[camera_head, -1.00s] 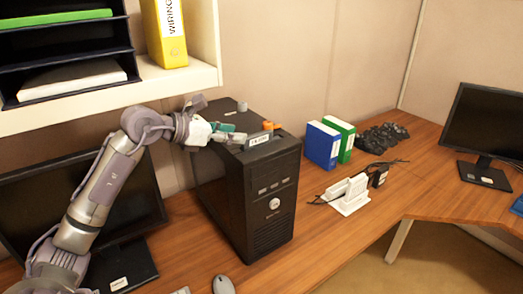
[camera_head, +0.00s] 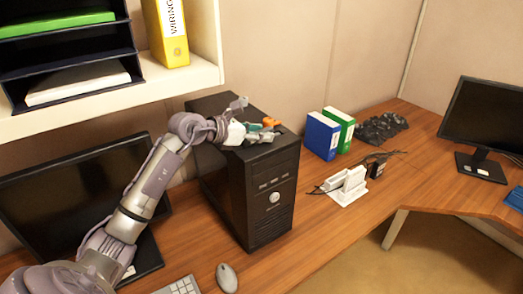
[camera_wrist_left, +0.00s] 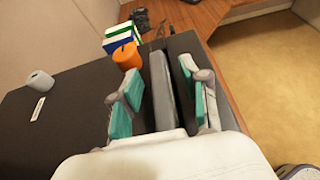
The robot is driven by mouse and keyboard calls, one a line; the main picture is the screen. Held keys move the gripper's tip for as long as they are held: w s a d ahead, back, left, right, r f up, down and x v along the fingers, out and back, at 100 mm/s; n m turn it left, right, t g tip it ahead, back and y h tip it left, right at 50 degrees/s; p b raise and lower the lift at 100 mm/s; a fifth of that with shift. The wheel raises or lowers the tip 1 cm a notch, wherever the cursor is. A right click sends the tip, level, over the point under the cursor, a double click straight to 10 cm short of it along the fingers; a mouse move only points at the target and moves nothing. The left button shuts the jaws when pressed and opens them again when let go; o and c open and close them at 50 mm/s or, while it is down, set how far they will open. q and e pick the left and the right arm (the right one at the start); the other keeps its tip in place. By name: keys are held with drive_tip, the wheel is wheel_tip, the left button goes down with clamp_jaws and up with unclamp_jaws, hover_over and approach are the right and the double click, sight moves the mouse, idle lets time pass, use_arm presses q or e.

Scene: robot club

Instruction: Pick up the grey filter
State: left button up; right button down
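The grey filter (camera_wrist_left: 162,90) is a thin upright slab on top of the black computer tower (camera_head: 270,190). My left gripper (camera_head: 262,134) is over the tower top. In the left wrist view its teal-padded fingers (camera_wrist_left: 162,98) are open, one on each side of the filter. A small gap shows between the filter and each finger. In the head view the gripper mostly hides the filter. My right gripper is not in view.
An orange object (camera_wrist_left: 127,56) stands just beyond the filter, and a small grey cylinder (camera_wrist_left: 40,81) is to its left on the tower. Blue (camera_head: 322,136) and green (camera_head: 341,133) binders stand right of the tower. A shelf (camera_head: 180,82) overhangs at left.

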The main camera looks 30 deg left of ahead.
use_arm(q)
clamp_jaws()
drive_tip(key=shift+r, duration=0.15)
